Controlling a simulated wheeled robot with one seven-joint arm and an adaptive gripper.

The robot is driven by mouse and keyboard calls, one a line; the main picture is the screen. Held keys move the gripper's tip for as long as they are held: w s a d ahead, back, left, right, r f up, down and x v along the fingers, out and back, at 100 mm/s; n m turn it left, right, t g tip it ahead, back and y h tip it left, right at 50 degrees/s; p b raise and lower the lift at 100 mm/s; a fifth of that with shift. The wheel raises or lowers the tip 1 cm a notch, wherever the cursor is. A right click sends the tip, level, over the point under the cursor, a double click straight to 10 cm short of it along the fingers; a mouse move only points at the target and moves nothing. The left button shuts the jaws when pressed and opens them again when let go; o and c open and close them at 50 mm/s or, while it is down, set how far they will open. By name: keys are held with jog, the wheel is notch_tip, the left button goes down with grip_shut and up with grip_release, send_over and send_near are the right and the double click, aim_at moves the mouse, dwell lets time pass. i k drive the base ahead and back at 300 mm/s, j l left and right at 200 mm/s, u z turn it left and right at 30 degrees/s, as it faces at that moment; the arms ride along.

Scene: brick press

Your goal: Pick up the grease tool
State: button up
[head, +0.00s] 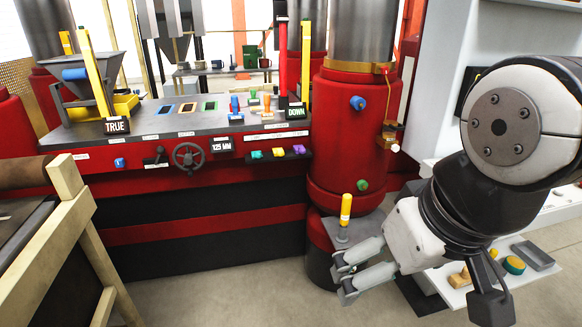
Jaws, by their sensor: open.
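An upright yellow-handled tool (345,210) with a grey shaft stands on a small grey plate beside the red press column; it may be the grease tool, but I cannot be sure. My gripper (341,279) is open and empty, in front of and below the yellow handle in the picture. Its two fingers point left, and the upper finger hides part of the plate's front. No contact between my gripper and the tool shows.
The red press column (350,150) stands just behind the tool. A red control console (200,180) with levers and a handwheel fills the left. A white shelf (470,298) at lower right holds a grey tray (533,255) and small blocks. A wooden frame (75,235) stands left. Floor is clear at centre.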

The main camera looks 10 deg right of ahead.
aim_at(346, 209)
jog(key=z, duration=0.45)
jog(key=i+j, duration=0.15)
jog(key=i, duration=0.2)
jog(key=i+j+z, duration=0.1)
jog(key=i, duration=0.25)
jog(key=i+j+z, duration=0.1)
jog(key=i, duration=0.25)
jog(key=j, duration=0.1)
